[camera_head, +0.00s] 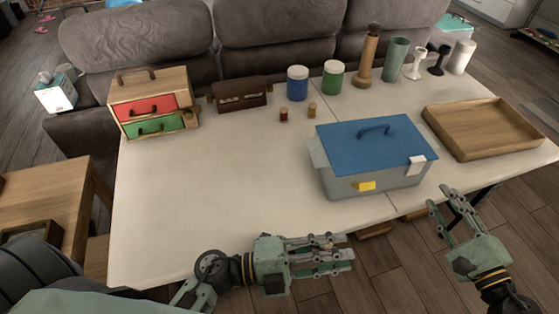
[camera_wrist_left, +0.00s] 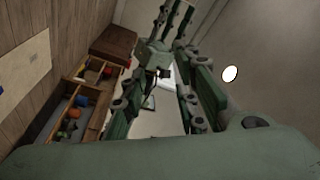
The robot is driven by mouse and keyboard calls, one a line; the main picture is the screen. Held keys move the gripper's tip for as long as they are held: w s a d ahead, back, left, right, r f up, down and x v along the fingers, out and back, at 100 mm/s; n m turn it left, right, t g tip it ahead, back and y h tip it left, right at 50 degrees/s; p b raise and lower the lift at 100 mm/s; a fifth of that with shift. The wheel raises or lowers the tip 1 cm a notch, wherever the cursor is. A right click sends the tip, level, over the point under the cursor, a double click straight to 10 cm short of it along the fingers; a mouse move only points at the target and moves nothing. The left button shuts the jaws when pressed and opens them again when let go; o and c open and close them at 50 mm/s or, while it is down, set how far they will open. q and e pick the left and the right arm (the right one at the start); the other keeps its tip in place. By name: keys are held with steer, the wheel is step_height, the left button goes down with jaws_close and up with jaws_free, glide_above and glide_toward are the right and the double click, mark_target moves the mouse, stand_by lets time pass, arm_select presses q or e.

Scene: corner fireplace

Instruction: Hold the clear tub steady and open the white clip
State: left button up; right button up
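The clear tub (camera_head: 374,181) is a greyish see-through box with a blue lid (camera_head: 370,143) and a dark blue handle on top. It stands upright at the table's front edge, right of the middle. The white clip (camera_head: 417,166) sits at the lid's right front edge; I cannot tell whether it is fastened. A yellow clip (camera_head: 367,186) is on the tub's front wall. My left gripper (camera_head: 345,250) is empty in front of the table, below the tub, with a gap between its fingers in the wrist view. My right gripper (camera_head: 441,200) is open and empty, right of the tub and apart from it.
A wooden tray (camera_head: 483,146) lies right of the tub. Behind stand a blue jar (camera_head: 297,83), a green jar (camera_head: 333,78), two small jars and several upright items. A drawer box (camera_head: 153,101) and a brown case (camera_head: 239,94) are at the back left. The table's left middle is clear.

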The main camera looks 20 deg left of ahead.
arm_select(q)
steer(key=w+a+r+m+t+y, duration=0.1)
steer(key=w+a+m+t+y, duration=0.25)
steer(key=w+a, duration=1.5)
steer(key=x, duration=0.7)
steer(key=shift+w+n+y, duration=0.15)
steer(key=shift+n+y, duration=0.2)
steer(key=shift+n, duration=0.1)
steer(key=shift+r+t, duration=0.1)
steer(key=shift+t, duration=0.15)
steer(key=shift+c, duration=0.5)
jaws_close()
